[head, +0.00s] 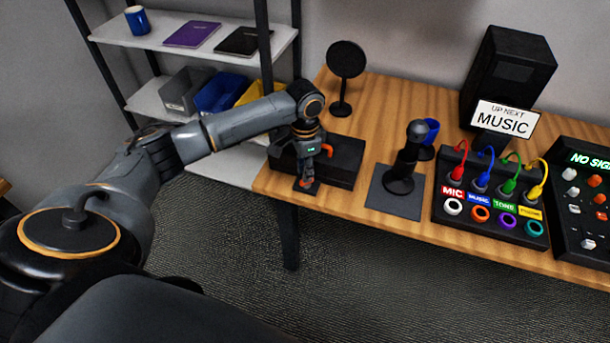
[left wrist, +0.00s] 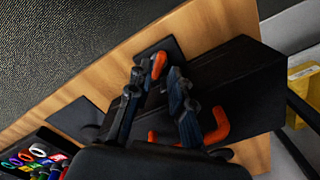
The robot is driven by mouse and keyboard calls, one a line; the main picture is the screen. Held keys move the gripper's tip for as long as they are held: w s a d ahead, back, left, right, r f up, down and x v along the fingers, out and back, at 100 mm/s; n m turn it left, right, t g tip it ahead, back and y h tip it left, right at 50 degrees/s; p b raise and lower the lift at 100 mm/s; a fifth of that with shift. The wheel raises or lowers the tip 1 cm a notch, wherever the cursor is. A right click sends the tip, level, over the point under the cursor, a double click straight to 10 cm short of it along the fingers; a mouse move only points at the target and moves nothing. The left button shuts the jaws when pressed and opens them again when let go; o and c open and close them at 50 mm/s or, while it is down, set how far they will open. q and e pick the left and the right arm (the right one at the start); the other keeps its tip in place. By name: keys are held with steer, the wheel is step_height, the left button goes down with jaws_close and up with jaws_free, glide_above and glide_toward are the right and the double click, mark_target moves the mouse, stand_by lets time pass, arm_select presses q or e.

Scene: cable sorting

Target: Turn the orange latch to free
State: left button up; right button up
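A black box (head: 345,160) lies on the left end of the wooden table. A small black plate (head: 312,190) is at its front edge. An orange latch piece (left wrist: 158,64) stands on this plate in the left wrist view, close to the fingertips. A second, bent orange piece (left wrist: 218,125) lies against the box; it also shows in the head view (head: 327,150). My left gripper (head: 307,181) points down at the plate. Its fingers (left wrist: 155,80) look apart, with the latch piece near the right finger; I cannot tell whether they touch. My right gripper is not in view.
A black stand on a dark mat (head: 395,205) is right of the box. Further right are a panel with coloured cables (head: 490,205) and a console (head: 585,215). A round black disc on a stand (head: 346,60) is behind. A shelf (head: 200,38) stands left.

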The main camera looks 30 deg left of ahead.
arm_select(q)
steer(key=shift+f, duration=1.45)
steer(key=shift+c, duration=0.4)
jaws_close()
